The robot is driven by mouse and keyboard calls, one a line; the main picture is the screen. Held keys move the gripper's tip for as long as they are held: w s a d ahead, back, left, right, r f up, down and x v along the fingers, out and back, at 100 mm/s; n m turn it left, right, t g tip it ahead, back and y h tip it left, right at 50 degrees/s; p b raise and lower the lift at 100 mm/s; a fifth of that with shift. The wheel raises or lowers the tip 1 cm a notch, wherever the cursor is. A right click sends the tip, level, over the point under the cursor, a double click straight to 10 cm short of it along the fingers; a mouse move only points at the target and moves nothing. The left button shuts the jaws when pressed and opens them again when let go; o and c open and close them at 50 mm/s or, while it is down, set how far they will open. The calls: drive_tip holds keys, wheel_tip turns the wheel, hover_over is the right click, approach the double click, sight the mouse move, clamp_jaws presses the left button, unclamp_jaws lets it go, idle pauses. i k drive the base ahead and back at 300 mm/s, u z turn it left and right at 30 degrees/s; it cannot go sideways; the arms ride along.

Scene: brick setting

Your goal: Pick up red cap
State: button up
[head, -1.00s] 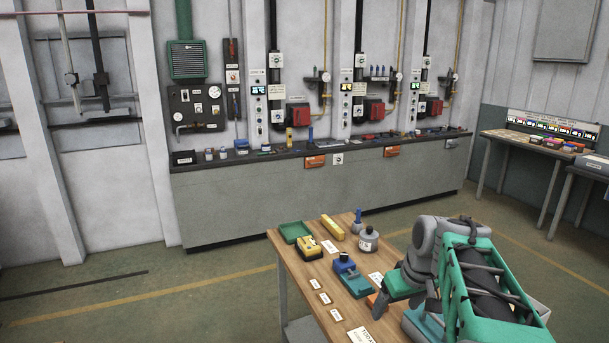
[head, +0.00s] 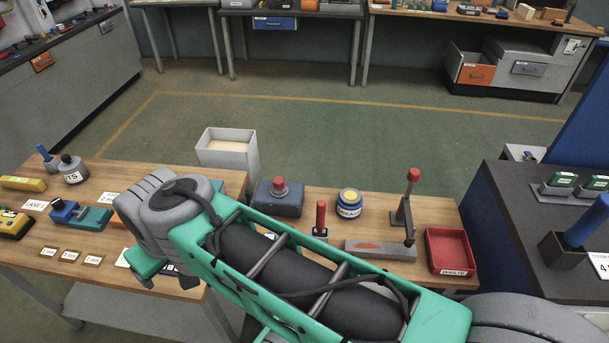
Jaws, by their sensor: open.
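Several red-topped things stand on the wooden table, and I cannot tell for certain which is the red cap. A round red cap (head: 280,184) sits on a blue-grey block (head: 279,203) just right of my arm's wrist. A red upright handle (head: 320,214) stands right of it, partly behind my arm. A small red top (head: 413,175) sits on a grey stand farther right. My gripper (head: 168,279) is at the left, low over the table beneath the grey wrist, apart from all of these. It is open, mostly hidden by my arm, and nothing shows in it.
A blue-and-white jar with a yellow top (head: 349,204), a grey slab (head: 380,250) and a red tray (head: 450,250) share the table's right part. A white bin (head: 228,155) stands behind it. Blue and yellow items crowd the left. A dark bench (head: 520,230) is at right.

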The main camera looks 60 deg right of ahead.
sight(279, 181)
drive_tip(key=z, duration=1.5)
